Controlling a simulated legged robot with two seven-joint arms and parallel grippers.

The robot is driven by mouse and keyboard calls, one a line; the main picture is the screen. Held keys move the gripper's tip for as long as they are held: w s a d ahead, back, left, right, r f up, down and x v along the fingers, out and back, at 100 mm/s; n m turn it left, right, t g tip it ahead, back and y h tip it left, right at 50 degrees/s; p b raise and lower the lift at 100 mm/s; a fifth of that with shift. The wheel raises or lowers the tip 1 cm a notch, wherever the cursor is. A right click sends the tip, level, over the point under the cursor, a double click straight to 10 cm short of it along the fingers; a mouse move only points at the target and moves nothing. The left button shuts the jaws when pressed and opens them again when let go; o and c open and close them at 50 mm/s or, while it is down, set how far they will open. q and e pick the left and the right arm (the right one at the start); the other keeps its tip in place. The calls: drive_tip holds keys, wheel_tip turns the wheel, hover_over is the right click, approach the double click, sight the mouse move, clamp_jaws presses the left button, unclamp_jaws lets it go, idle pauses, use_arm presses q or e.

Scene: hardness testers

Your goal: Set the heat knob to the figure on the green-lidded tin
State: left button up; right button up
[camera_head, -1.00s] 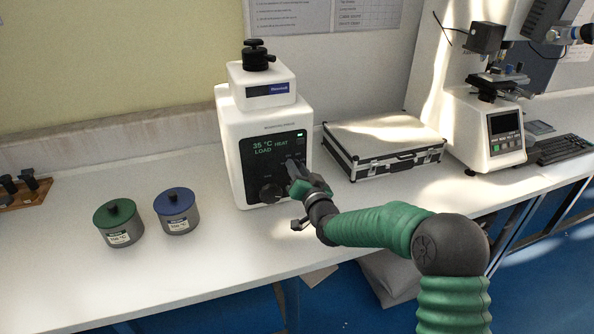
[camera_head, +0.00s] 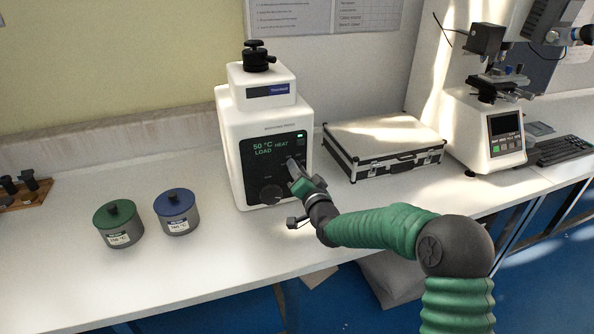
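The white tester (camera_head: 230,150) stands on the bench with a black front panel (camera_head: 258,168). Its green display (camera_head: 266,148) reads 50 °C, with HEAT and LOAD beside and below it. My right gripper (camera_head: 292,168) is at the upper right knob, near the HEAT word, with its fingers closed on it. The fingers hide most of this heat knob. A larger dark knob (camera_head: 270,193) sits lower left on the panel. The green-lidded tin (camera_head: 118,225) stands at the left; its label figure is too small to read surely. My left gripper is out of view.
A blue-lidded tin (camera_head: 177,212) with a label stands right of the green-lidded one. A silver case (camera_head: 385,145) lies just right of the tester. A second instrument (camera_head: 480,130) stands further right. The bench front between tins and tester is clear.

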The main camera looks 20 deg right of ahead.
drive_tip(key=o, duration=0.4)
drive_tip(key=shift+d+f, duration=0.1)
drive_tip(key=shift+d, duration=0.05)
drive_tip(key=shift+o, duration=0.2)
drive_tip(key=s+p, duration=0.1)
drive_tip(key=s, duration=1.6)
drive_tip(key=shift+d, duration=0.3)
drive_tip(key=shift+f, duration=0.15)
drive_tip(key=s+a+f+n+g, duration=0.2)
drive_tip(key=s+f+n+g, duration=0.3)
drive_tip(key=s+f+g, duration=0.5)
drive_tip(key=s+a+f+n+g, duration=0.1)
drive_tip(key=s+f+n+g, duration=0.4)
drive_tip(key=s, duration=0.8)
wheel_tip(320, 180, up, 14)
drive_tip(key=m+p, duration=0.1)
drive_tip(key=p, duration=1.4)
drive_tip(key=shift+s+f+h, duration=0.25)
drive_tip(key=shift+h, duration=0.05)
